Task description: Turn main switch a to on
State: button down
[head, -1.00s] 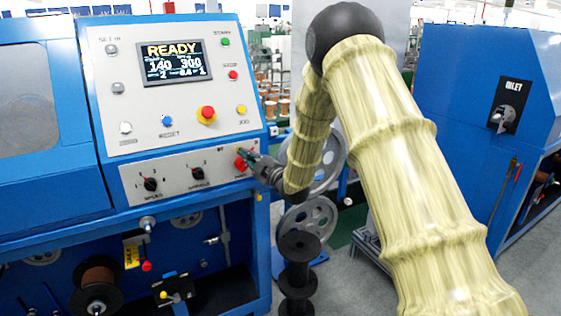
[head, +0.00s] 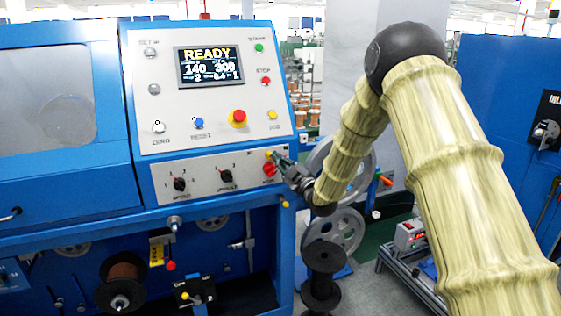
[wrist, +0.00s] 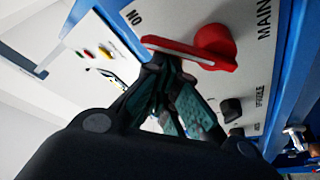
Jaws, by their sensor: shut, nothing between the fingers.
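Main switch a is taken to be the red rotary switch (head: 269,170) at the lower right of the machine's grey panel in the head view. In the wrist view its red knob and long flat handle (wrist: 212,45) stand out from the panel, with "MAIN" on the right and letters like "ON" or "NO" at upper left. The handle's free end lies toward those letters. My gripper (head: 281,161) is shut and empty beside the switch. In the wrist view its fingertips (wrist: 160,66) are at the handle's near edge; whether they touch is unclear.
Two black knobs (head: 180,184) and (head: 226,176) sit left of the switch. Above are a red-and-yellow stop button (head: 238,118) and a screen (head: 210,66) reading READY. Black spools (head: 322,272) stand below my arm. A blue cabinet (head: 505,90) is at right.

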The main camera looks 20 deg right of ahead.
notch_tip(320, 180, up, 3)
jog(key=a, duration=0.3)
jog(key=v, duration=1)
jog(key=s+a+f+m+g+h+p, duration=0.1)
jog(key=s+f+m+g+h, duration=0.15)
jog(key=s+f, duration=0.6)
jog(key=s+a+f+m+g+h+p, duration=0.1)
jog(key=s+f+m+g+p, duration=0.2)
jog(key=f, duration=1)
jog(key=s+f+m+g+h, duration=0.15)
jog(key=s+f+g, duration=0.25)
jog(key=s+f, duration=0.5)
jog(key=s+a+f+m+g+p, duration=0.1)
jog(key=s+f+g, duration=0.4)
jog(key=s, duration=1.2)
jog(key=s+a+f+m+g+h+p, duration=0.1)
jog(key=s+f+m+g, duration=0.4)
jog(key=s, duration=1.2)
notch_tip(320, 180, down, 4)
jog(key=shift+s+a+r+p, duration=0.2)
jog(key=shift+s+p, duration=0.05)
jog(key=shift+p, duration=0.6)
